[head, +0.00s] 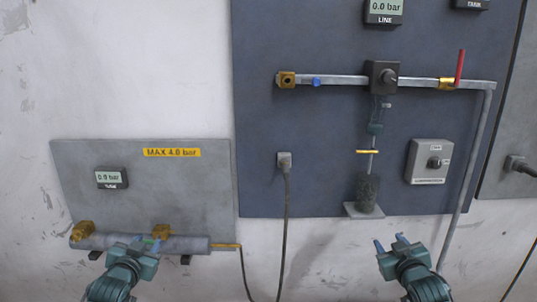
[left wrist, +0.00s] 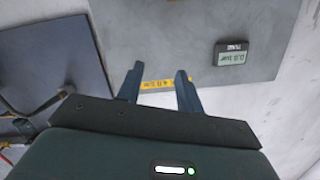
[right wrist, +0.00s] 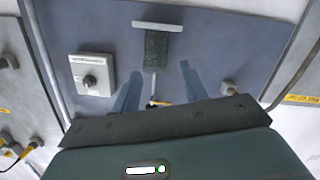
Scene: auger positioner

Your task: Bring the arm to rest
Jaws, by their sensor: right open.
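My left gripper (head: 148,243) is at the lower left of the head view, in front of the horizontal grey cylinder (head: 190,244) with brass fittings. In the left wrist view its two fingers (left wrist: 157,78) stand apart with nothing between them. My right gripper (head: 390,243) is at the lower right of the head view, below the blue-grey panel (head: 330,180). In the right wrist view its fingers (right wrist: 160,75) are apart and empty. The dark mesh cup (head: 367,190) on its small shelf is up and left of the right gripper. Contact between left gripper and cylinder cannot be told.
The panel carries a pipe (head: 335,81) with a red-handled valve (head: 460,66), a grey switch box (head: 429,161) and a plugged cable (head: 286,200). A grey plate (head: 205,190) with a yellow label and gauge (head: 111,178) is at left. White wall lies between the grippers.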

